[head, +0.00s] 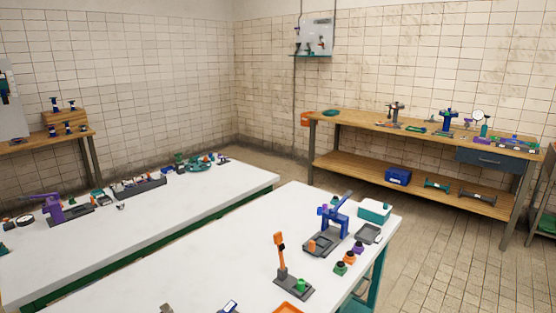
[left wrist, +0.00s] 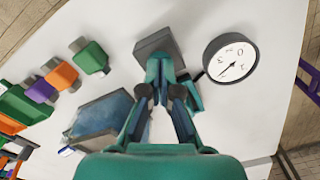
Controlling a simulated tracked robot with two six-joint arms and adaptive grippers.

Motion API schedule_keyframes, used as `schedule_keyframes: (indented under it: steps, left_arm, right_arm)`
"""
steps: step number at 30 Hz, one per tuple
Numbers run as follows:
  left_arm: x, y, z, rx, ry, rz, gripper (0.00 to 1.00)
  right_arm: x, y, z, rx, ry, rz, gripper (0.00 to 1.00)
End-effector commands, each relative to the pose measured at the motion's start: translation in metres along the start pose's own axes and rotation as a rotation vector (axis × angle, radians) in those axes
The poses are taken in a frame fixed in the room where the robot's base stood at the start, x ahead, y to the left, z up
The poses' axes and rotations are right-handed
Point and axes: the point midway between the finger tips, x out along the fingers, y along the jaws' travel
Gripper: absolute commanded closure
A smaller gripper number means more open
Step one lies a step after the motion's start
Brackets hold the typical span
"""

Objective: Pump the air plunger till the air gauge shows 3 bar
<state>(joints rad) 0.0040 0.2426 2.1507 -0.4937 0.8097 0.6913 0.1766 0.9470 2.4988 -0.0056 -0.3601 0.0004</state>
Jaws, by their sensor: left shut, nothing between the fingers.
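The round air gauge (left wrist: 230,58), dark-rimmed with a white face, lies just right of the fingertips. Its dark needle slants toward the lower left, but the figures are too small to read surely. A teal part (left wrist: 194,97) shows partly behind the right finger; I cannot tell whether it is the plunger. In the head view, a small round gauge-like thing (head: 25,219) sits on the left white table. My right gripper is in neither view.
In the wrist view, green (left wrist: 92,58), orange (left wrist: 62,75) and purple (left wrist: 40,90) blocks lie left, and a blue-grey box (left wrist: 100,115) lies nearer. In the head view, a purple lever device (head: 50,210) stands on the left table. A second white table (head: 210,270) holds tools.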

Motion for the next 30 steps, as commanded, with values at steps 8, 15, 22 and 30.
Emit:
schedule_keyframes:
  steps: [8,15,22,30]
  left_arm:
    - [0.002,0.000,0.001,0.001,-0.002,0.000,1.00]
    - [0.002,0.000,0.001,0.001,-0.003,0.000,1.00]
    - [0.002,0.000,0.001,0.001,-0.004,0.000,1.00]
    - [-0.009,0.000,0.001,0.001,-0.004,0.000,1.00]
  right_arm:
    - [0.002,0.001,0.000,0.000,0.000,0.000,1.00]
    - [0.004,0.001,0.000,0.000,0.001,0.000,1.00]
    - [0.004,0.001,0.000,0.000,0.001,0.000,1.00]
    - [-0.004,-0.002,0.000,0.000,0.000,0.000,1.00]
